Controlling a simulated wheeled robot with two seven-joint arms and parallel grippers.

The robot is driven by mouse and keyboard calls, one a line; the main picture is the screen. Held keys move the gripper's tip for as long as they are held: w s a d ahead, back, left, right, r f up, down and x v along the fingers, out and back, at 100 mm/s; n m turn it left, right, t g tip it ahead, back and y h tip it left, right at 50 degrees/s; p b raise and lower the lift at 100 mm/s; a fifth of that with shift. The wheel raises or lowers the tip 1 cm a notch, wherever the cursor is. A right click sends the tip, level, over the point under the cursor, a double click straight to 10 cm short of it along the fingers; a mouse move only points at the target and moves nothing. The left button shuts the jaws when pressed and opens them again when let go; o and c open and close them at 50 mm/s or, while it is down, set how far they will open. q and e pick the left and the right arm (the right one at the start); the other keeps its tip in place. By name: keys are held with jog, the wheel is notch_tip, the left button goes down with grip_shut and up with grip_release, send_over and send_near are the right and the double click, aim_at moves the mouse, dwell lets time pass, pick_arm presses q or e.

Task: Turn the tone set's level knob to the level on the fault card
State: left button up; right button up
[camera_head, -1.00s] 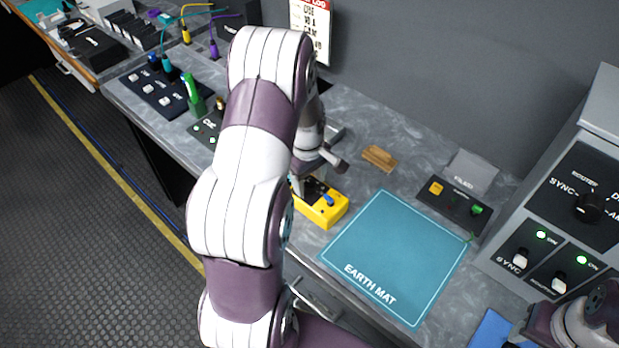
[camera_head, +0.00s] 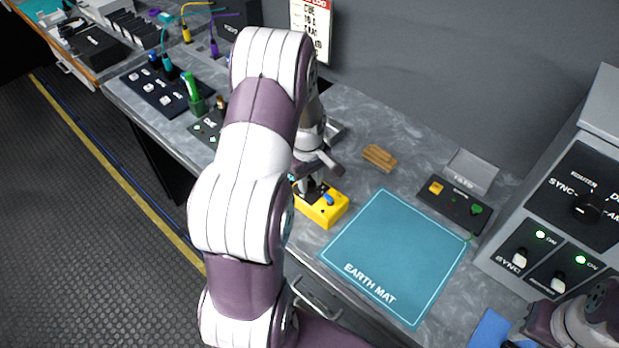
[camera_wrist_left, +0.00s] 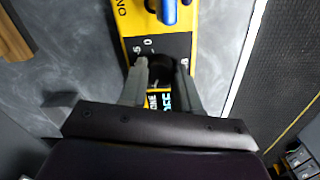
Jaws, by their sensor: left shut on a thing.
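The tone set is a yellow box with a dark top panel (camera_head: 327,211) on the bench, partly behind my left arm. It has a blue lever, which also shows in the left wrist view (camera_wrist_left: 168,12). My left gripper (camera_wrist_left: 160,78) points down over the tone set and is shut on the dark level knob (camera_wrist_left: 160,68). White scale marks show around the knob, some hidden by the fingers; I cannot tell its exact setting. A card (camera_head: 312,25) headed "LOG" hangs on the wall; my arm hides part of its text. My right arm (camera_head: 580,322) shows at the bottom right; its fingers are not clear.
A teal earth mat (camera_head: 395,255) lies right of the tone set. Behind are a wooden block (camera_head: 379,157) and a small dark panel (camera_head: 455,205). A grey rack (camera_head: 560,220) stands at right. Switch panels and a green object (camera_head: 192,92) are at left.

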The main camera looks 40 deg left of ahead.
pick_arm(q)
jog(key=m+p, duration=0.1)
jog(key=m, duration=1)
jog(key=shift+m, duration=0.8)
dwell(0.4)
jog(key=o, duration=1.1)
jog(key=shift+c, duration=0.2)
jog(key=r, duration=0.8)
jog(key=r+b, duration=0.1)
jog(key=r, duration=0.3)
jog(key=shift+a+r, duration=0.25)
jog(key=shift+r, duration=0.15)
